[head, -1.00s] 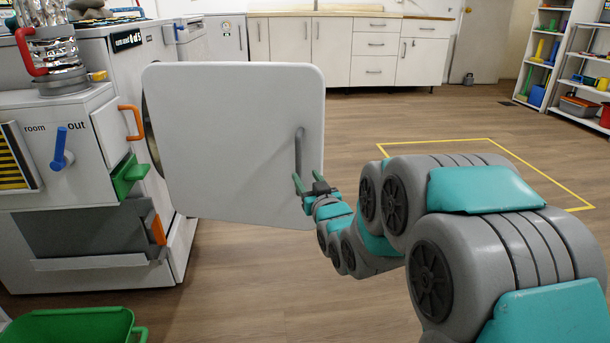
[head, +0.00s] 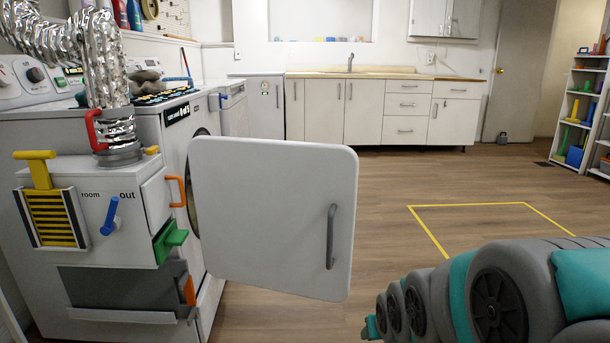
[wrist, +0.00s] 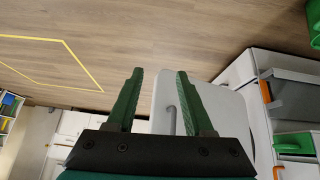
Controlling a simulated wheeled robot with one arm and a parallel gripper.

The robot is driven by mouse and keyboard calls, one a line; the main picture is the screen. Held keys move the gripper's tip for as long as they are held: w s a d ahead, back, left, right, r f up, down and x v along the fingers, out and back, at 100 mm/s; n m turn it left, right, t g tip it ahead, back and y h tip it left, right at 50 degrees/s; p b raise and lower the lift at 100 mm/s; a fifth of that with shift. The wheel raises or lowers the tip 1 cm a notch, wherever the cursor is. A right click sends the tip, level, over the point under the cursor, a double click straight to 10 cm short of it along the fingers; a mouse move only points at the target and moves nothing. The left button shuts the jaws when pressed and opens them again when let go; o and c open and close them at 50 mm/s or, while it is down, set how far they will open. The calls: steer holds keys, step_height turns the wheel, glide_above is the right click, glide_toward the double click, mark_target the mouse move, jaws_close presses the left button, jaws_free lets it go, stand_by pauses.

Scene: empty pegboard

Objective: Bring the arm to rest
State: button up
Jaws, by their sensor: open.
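My gripper (wrist: 157,100) shows in the wrist view with its two green fingers apart and nothing between them. In the head view my arm is at the lower right, and the gripper itself is cut off or hidden there. The white door (head: 270,220) stands swung open in the head view, with a grey handle (head: 331,237) near its right edge. The door also shows in the wrist view (wrist: 228,112), beyond the fingers, and the gripper is apart from its handle.
A white machine (head: 175,120) with a dryer-like control box (head: 100,250) stands at the left. Yellow tape (head: 480,204) marks a rectangle on the open wooden floor. White cabinets (head: 365,110) line the back, and shelves (head: 580,120) stand at the right.

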steer(key=s+r+g+p, duration=0.2)
steer(key=s+g, duration=0.2)
steer(key=s, duration=1)
steer(key=s+r+g+p, duration=0.2)
steer(key=s+r+g, duration=0.1)
steer(key=s, duration=1.1)
steer(key=shift+r+m+g, duration=0.3)
steer(key=shift+m+g, duration=0.1)
steer(key=shift+g, duration=0.5)
